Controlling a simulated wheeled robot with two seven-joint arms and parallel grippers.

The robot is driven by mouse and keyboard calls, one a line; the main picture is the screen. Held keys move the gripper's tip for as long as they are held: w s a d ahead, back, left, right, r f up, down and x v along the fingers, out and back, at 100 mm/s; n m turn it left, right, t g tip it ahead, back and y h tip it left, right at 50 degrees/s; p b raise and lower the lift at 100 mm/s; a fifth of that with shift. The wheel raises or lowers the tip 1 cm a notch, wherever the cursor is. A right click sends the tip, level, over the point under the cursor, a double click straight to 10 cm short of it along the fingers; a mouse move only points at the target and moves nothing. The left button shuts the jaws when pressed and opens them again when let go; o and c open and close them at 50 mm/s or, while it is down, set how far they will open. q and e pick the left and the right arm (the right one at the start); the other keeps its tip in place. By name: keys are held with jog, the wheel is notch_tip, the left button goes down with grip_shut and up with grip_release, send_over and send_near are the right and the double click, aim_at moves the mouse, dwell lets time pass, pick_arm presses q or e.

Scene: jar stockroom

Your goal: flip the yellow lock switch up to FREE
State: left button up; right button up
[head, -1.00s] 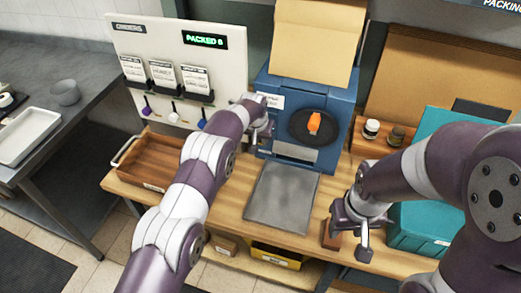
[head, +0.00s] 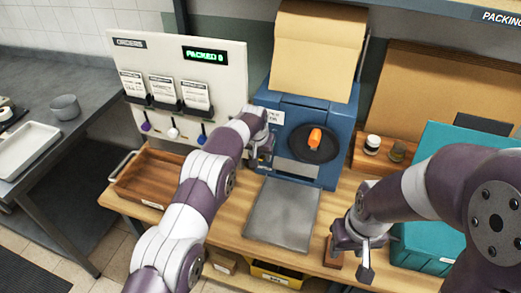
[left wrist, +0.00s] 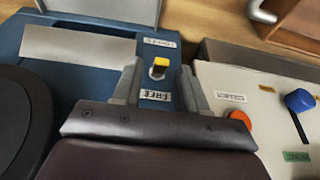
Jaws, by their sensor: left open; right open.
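The yellow switch (left wrist: 159,66) stands on the blue machine (left wrist: 90,50), between two small labels. The label on its FREE side (left wrist: 155,95) is nearer my gripper's palm; the other label (left wrist: 160,43) is beyond it. The switch's yellow cap seems to lean toward that far label. My left gripper (left wrist: 161,72) is open, with one finger on each side of the switch; contact cannot be told. In the head view the left gripper (head: 262,152) is at the left side of the machine's front and hides the switch. My right gripper (head: 352,240) is open above the bench's right part.
The machine carries a black disc with an orange knob (head: 315,138). A grey plate (head: 283,215) lies before it. The white board (head: 170,75) is close by on the left, with a blue slider (left wrist: 300,100) and orange button (left wrist: 240,118). A teal box (head: 425,240) stands right.

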pick_arm(q)
jog(key=b+v, duration=0.1)
jog(key=v, duration=1.1)
jog(key=shift+r+b, duration=0.3)
jog(key=shift+b, duration=0.05)
jog(key=s+a+f+g, duration=0.1)
jog(key=s+a+f, duration=0.2)
jog(key=s, duration=0.3)
jog(key=s+a+f+g, duration=0.1)
jog(key=s+a+f, duration=0.3)
jog(key=s, duration=0.2)
jog(key=s+a+r+n, duration=0.1)
jog(key=s+a, duration=0.2)
jog(key=s, duration=0.4)
jog(key=s+a+r+n, duration=0.1)
jog(key=s+a, duration=0.2)
jog(key=s, duration=0.5)
jog(key=s+a+r+n+y, duration=0.1)
jog(key=s+a, duration=0.3)
jog(key=s, duration=0.3)
jog(key=shift+s+r, duration=0.25)
jog(key=shift+s, duration=0.05)
